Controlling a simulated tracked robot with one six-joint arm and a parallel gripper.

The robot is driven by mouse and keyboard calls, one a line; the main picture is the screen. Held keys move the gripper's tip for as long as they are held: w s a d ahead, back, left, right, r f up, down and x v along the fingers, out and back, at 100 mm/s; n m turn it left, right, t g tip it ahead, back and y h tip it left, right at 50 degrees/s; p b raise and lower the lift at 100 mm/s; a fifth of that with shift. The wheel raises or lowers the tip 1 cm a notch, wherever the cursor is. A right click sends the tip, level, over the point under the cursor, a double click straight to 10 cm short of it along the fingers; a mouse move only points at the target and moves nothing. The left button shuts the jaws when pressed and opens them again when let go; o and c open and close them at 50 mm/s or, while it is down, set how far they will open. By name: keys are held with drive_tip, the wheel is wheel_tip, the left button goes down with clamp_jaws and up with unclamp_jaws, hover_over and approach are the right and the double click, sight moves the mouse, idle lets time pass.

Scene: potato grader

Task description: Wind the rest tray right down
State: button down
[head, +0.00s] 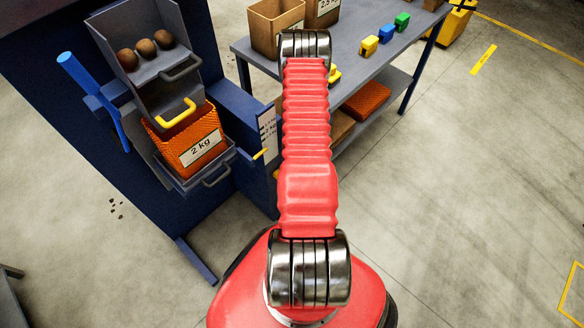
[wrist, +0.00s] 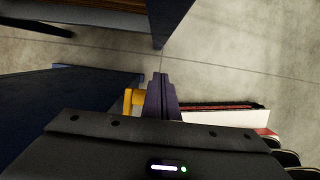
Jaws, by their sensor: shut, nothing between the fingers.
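The rest tray (head: 221,162) is a dark grey tray on the blue grader in the head view. An orange net bag (head: 165,138) labelled 2 kg stands on it, under the grey chute. A small yellow handle (head: 260,154) sticks out to the right of the tray, near a marked white scale (head: 268,133). In the wrist view my gripper (wrist: 160,77) has its dark fingers shut and empty. A yellow part (wrist: 130,99) shows just left of the fingers; I cannot tell whether they touch. My gripper is hidden in the head view.
The chute (head: 155,85) above holds 3 potatoes and has a yellow handle (head: 176,113). A blue lever (head: 85,90) rises at the grader's left. A grey bench (head: 375,65) with boxes and coloured blocks stands at the right. The floor at right is clear.

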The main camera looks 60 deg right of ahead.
drive_tip(key=v, duration=1.3)
drive_tip(key=shift+r, duration=0.3)
idle(0.3)
drive_tip(key=a+r+m+g, duration=0.1)
drive_tip(key=a+r+m, duration=0.5)
drive_tip(key=r+m, duration=0.3)
drive_tip(key=a+r+m+g, duration=0.1)
drive_tip(key=a+r+m, duration=0.5)
drive_tip(key=r, duration=0.5)
drive_tip(key=a+r+m+t+y, duration=0.1)
drive_tip(key=a+r+t, duration=0.7)
drive_tip(key=a+r, duration=1.8)
drive_tip(key=a+y, duration=0.1)
drive_tip(key=a, duration=0.2)
drive_tip(key=shift+w+a+r+y, duration=0.15)
drive_tip(key=shift+w+a+y, duration=0.15)
drive_tip(key=shift+w, duration=0.05)
drive_tip(key=c, duration=2.5)
unclamp_jaws()
drive_tip(key=shift+c, duration=0.2)
